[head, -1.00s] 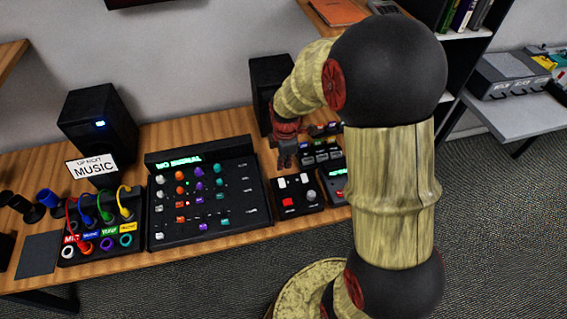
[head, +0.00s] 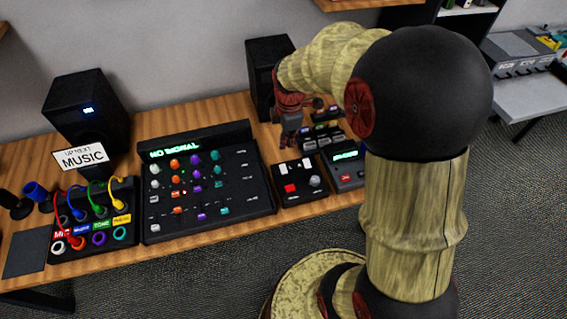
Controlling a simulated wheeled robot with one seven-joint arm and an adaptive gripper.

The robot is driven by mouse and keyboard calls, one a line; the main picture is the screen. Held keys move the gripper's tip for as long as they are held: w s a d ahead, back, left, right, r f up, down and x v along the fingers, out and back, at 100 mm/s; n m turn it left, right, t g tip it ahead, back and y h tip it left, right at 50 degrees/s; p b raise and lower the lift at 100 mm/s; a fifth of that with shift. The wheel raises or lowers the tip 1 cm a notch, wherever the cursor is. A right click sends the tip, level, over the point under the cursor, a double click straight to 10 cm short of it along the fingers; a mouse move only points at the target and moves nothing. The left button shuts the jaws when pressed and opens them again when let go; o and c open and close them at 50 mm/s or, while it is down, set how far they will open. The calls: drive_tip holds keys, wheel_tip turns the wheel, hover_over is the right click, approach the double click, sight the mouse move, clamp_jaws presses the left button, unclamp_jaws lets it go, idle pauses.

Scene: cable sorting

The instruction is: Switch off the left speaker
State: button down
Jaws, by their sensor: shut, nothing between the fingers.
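The left speaker (head: 88,122) is a black box at the back left of the wooden table. A small blue-white light (head: 88,110) glows on its front. The right speaker (head: 266,75) is a similar black box at the back, partly hidden behind my arm. My gripper (head: 290,143) is shut and empty. It hangs over the table in front of the right speaker, just behind the small box with a red button, well to the right of the left speaker.
A mixer (head: 207,183) with coloured knobs and a green display fills the table's middle. A patch box (head: 94,227) with coloured cables and a "MUSIC" sign (head: 80,156) stand before the left speaker. A button box (head: 300,180) and a display box (head: 344,163) sit on the right.

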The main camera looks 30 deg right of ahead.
sight(284, 167)
drive_tip(key=f+b, duration=0.2)
drive_tip(key=f, duration=0.2)
drive_tip(key=w+f+b, duration=0.1)
drive_tip(key=f+b, duration=0.1)
drive_tip(key=f, duration=0.3)
drive_tip(key=f+b, duration=0.1)
drive_tip(key=f, duration=0.4)
drive_tip(key=shift+w+d+b, duration=0.2)
drive_tip(key=shift+w+b, duration=0.15)
drive_tip(key=shift+b, duration=0.05)
drive_tip(key=shift+p, duration=0.5)
drive_tip(key=g+p, duration=0.1)
drive_tip(key=p, duration=0.2)
drive_tip(key=shift+w+d+f, duration=0.1)
drive_tip(key=shift+w+f, duration=0.1)
drive_tip(key=shift+f, duration=0.2)
drive_tip(key=shift+b, duration=0.3)
drive_tip(key=shift+s+f, duration=0.1)
